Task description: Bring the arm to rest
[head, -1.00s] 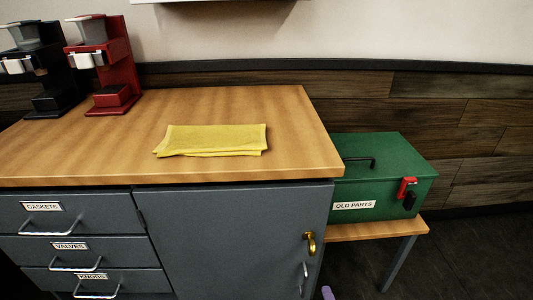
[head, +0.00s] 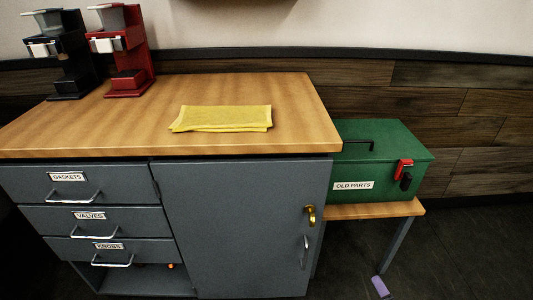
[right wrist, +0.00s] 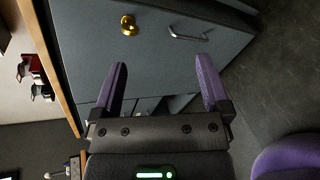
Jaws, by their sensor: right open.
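My right gripper (right wrist: 160,88) shows in the right wrist view with its two purple fingers apart and nothing between them. It is in front of the grey cabinet (right wrist: 185,62), clear of the brass lock knob (right wrist: 128,25) and the metal door handle (right wrist: 188,35). In the head view a small purple piece (head: 380,287), which looks like a fingertip of mine, shows low at the right near the floor. My left gripper is not in view.
The wooden counter (head: 120,115) carries a black brewer (head: 75,60), a red brewer (head: 128,60) and a folded yellow cloth (head: 222,118). Labelled drawers (head: 70,185) are shut. A green OLD PARTS box (head: 390,150) stands on a low bench (head: 345,211). Dark floor (head: 465,255) at right is clear.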

